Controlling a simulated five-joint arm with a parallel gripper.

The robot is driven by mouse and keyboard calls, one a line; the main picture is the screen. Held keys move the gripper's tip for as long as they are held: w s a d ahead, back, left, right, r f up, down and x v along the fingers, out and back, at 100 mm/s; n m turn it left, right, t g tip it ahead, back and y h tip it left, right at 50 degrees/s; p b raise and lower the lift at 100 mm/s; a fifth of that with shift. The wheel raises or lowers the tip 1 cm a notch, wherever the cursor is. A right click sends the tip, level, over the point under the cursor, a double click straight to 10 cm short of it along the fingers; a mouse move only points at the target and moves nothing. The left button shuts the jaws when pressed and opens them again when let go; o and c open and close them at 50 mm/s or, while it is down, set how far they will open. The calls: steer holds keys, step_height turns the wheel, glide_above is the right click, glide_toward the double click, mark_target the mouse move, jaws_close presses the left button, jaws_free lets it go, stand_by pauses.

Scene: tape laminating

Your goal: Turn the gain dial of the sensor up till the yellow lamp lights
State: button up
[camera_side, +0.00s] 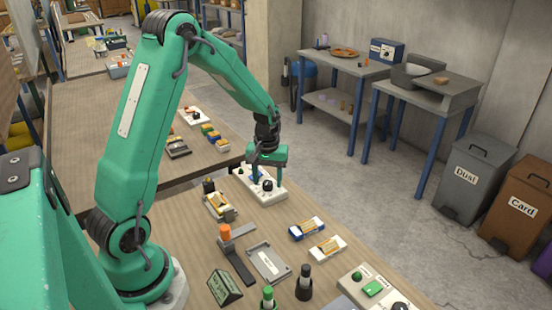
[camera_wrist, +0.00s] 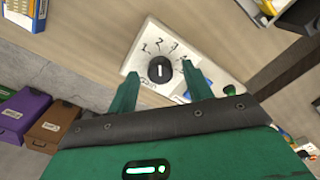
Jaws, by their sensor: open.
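The sensor is a white box (camera_side: 270,195) on the bench in the side view. In the wrist view its white face (camera_wrist: 138,60) carries a numbered scale around a black gain dial (camera_wrist: 160,70). The dial's white mark runs roughly up and down in that picture; its exact reading is hard to tell. My gripper (camera_wrist: 160,78) is open, with one green finger on each side of the dial; I cannot tell whether they touch it. In the side view my gripper (camera_side: 266,178) is right over the box. I cannot make out the yellow lamp or whether it is lit.
A yellow-and-white device (camera_side: 219,206) stands close to the sensor. A grey tray (camera_side: 268,262), an orange-topped stand (camera_side: 231,245) and small blue and white packs (camera_side: 309,229) lie nearer the camera. A green-button panel (camera_side: 372,289) is at the front right.

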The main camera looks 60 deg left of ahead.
steer(key=shift+f, duration=0.3)
steer(key=c, duration=1)
steer(key=shift+o, duration=0.2)
steer(key=shift+m, duration=0.4)
steer(key=m, duration=0.5)
steer(key=shift+r+m, duration=0.1)
steer(key=shift+m, duration=0.3)
steer(key=o, duration=1)
steer(key=shift+c, duration=0.2)
